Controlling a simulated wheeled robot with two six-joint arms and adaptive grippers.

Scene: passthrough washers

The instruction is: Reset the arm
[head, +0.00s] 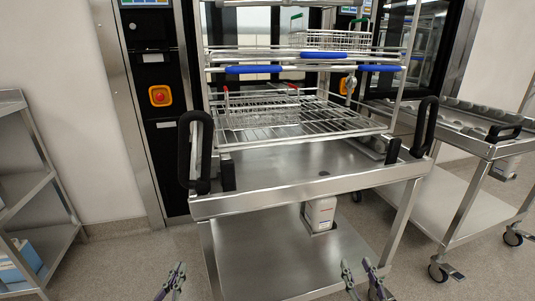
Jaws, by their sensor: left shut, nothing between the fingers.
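My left gripper (176,270) shows at the bottom edge of the head view, left of the steel cart. Its fingers are together and hold nothing. My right gripper (357,268) is at the bottom edge, right of the picture's centre. Its fingers stand apart with nothing seen between them. Both grippers appear low in the picture, in front of the cart (290,185). The rest of both arms is cut off by the frame's bottom edge.
The cart has black handles and carries a wire rack (330,124) with a wire basket (255,110). A white container (321,214) sits on its lower shelf. A second wheeled cart (455,130) stands at right. A steel shelf (22,185) stands at left, with bare floor between.

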